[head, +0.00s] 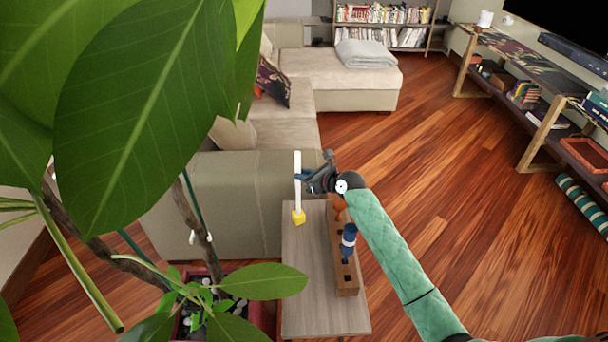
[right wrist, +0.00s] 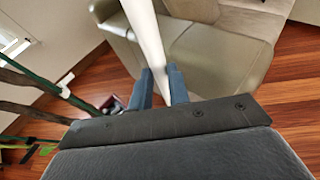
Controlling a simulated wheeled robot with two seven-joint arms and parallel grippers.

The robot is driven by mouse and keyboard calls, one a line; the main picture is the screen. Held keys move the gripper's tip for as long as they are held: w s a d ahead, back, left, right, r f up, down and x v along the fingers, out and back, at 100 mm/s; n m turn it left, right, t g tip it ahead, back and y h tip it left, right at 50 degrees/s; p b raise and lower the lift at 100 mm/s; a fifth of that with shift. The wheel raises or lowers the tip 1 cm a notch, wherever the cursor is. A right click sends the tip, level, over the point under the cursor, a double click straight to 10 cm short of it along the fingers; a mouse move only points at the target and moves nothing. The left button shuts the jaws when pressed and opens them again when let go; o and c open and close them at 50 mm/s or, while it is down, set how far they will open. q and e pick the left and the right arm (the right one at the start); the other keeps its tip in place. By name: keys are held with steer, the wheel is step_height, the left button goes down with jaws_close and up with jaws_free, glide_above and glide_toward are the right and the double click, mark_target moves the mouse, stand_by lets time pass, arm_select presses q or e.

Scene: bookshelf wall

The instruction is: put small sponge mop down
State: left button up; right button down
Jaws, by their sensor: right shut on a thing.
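The small sponge mop (head: 298,184) has a white stick handle and a yellow sponge head at its lower end. It is upright in the head view, its head over the grey wooden side table (head: 300,258); I cannot tell whether it touches the top. My right gripper (head: 302,175) is shut on the handle. In the right wrist view the white handle (right wrist: 147,35) runs up between the two blue-grey fingers (right wrist: 162,88). The sponge head is hidden there. My left gripper is not in view.
A brown wooden block with holes (head: 347,277) stands on the table's right part, holding a blue-and-white item (head: 348,243). A large leafy plant (head: 140,90) fills the left. The sofa arm (head: 225,200) borders the table behind. Wood floor (head: 450,180) is open to the right.

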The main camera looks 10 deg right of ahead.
steer(key=c, duration=1.3)
jaws_free()
steer(key=shift+f, duration=0.1)
arm_select(q)
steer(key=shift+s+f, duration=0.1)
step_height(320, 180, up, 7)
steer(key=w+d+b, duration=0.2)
steer(key=b, duration=0.1)
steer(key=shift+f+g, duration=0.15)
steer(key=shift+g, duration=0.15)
arm_select(e)
steer(key=v, duration=1.2)
steer(key=shift+w+r, duration=0.1)
steer(key=shift+r, duration=0.1)
